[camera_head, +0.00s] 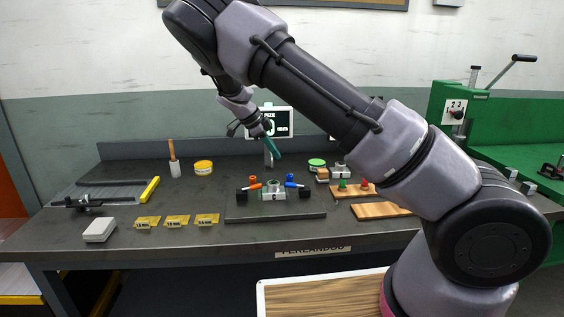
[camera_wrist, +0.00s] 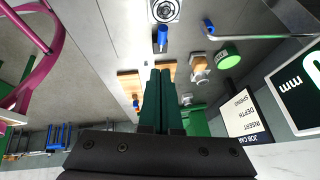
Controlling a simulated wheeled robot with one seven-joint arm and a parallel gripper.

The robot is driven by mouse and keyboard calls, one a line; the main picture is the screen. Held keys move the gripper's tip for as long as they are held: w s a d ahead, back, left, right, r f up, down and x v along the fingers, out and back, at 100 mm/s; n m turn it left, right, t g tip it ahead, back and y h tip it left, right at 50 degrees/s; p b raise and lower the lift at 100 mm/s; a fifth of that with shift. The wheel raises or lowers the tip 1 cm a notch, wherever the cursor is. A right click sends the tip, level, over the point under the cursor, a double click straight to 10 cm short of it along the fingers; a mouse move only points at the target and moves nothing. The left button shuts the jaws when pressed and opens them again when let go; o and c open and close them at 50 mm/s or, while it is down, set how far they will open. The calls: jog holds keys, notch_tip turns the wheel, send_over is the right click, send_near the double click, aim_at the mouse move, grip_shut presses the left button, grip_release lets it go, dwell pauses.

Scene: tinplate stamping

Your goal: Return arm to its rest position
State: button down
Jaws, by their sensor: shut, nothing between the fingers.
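My arm is raised in the head view and reaches from the lower right up to the upper left, then bends down. My gripper (camera_head: 273,147) points down above the rear of the dark workbench (camera_head: 160,225), with its green fingers in front of the display screen. In the wrist view my gripper (camera_wrist: 161,72) has its two green fingers side by side and touching, with nothing between them. The gripper is clear of the bench objects.
A green machine (camera_head: 500,125) stands right.

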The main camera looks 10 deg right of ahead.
jog(key=shift+s+a+r, duration=0.1)
jog(key=shift+a+r, duration=0.3)
jog(key=shift+r, duration=0.2)
jog(key=s+d+r+n+y, duration=0.6)
jog(key=s+d+r+y, duration=0.2)
jog(key=s+d+r, duration=0.55)
jog(key=s+d+r+n+t, duration=0.2)
jog(key=s+r+n, duration=0.2)
jog(key=s, duration=0.4)
jog(key=s+d+r+n+t, duration=0.2)
jog(key=s+r+n, duration=0.3)
jog(key=s, duration=0.4)
jog(key=shift+d+r+t, duration=0.35)
jog(key=shift+r+t, duration=0.45)
jog(key=shift+r, duration=0.1)
